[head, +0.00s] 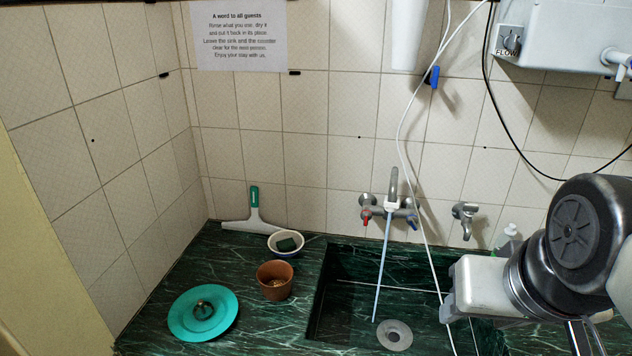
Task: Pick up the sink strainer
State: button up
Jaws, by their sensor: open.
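A round grey metal disc with a dark centre (394,335) lies flat at the bottom of the sink (345,305); it looks like the drain or the sink strainer, and I cannot tell which. A round teal disc with a small metal piece at its centre (203,313) lies flat on the counter at the left; it could be a lid or a strainer. My gripper (447,296) is at the right, above the right part of the sink. It is open and appears empty, to the right of the grey disc and apart from it. My arm hides the sink's right part.
A brown pot (275,281) and a white bowl with a dark green sponge (286,244) stand left of the sink. A squeegee (255,212) leans at the back wall. A faucet (389,205), a thin tube (383,265) and a white hose (420,215) hang over the sink.

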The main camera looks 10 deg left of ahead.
aim_at(200, 303)
jog(key=k+j, duration=0.1)
jog(key=j, duration=1.05)
jog(key=k+j, duration=0.15)
jog(key=j, duration=1)
jog(key=k, duration=0.05)
